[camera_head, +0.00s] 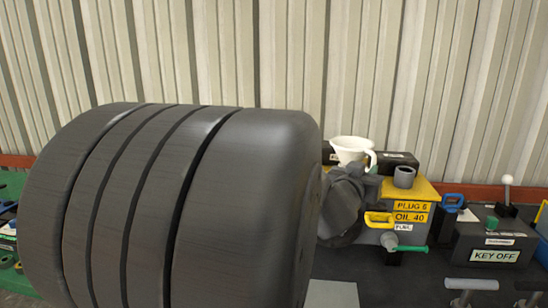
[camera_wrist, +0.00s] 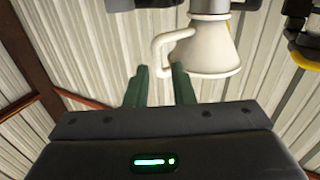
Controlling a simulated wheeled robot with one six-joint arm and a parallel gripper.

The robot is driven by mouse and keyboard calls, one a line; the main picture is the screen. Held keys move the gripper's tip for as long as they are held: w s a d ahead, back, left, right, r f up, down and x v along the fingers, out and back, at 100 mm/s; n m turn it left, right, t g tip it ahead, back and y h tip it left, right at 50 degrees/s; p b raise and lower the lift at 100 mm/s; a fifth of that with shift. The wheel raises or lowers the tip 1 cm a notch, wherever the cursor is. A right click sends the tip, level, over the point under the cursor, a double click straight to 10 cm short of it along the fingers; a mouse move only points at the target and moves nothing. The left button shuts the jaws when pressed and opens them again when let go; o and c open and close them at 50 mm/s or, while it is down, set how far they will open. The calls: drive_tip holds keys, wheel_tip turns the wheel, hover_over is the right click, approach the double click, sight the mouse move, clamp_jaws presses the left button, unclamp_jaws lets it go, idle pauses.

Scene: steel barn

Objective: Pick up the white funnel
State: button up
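The white funnel (camera_head: 352,148) stands wide mouth up among the equipment at the back, its handle to the right in the head view. In the wrist view the funnel (camera_wrist: 208,50) appears wide end down, with its loop handle on the left. My gripper (camera_wrist: 159,70) is open, its two green fingers apart. The handle's lower end shows in the gap between the fingertips, and the right finger overlaps the edge of the funnel's body. I cannot tell whether the handle is between the fingers or beyond them.
A large dark ribbed cylinder (camera_head: 215,205) fills the left of the head view and hides what is behind it. A yellow-topped box (camera_head: 408,213) stands below the funnel to the right, with a grey cup (camera_head: 404,177). A black key box (camera_head: 495,245) stands farther right.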

sight(373, 163)
drive_tip(key=shift+r+x, duration=0.1)
drive_tip(key=shift+x, duration=1.8)
drive_tip(key=shift+r+x, duration=0.15)
drive_tip(key=shift+x, duration=1.75)
drive_tip(key=shift+s+d, duration=0.1)
drive_tip(key=shift+d, duration=0.05)
drive_tip(key=shift+c, duration=0.2)
clamp_jaws()
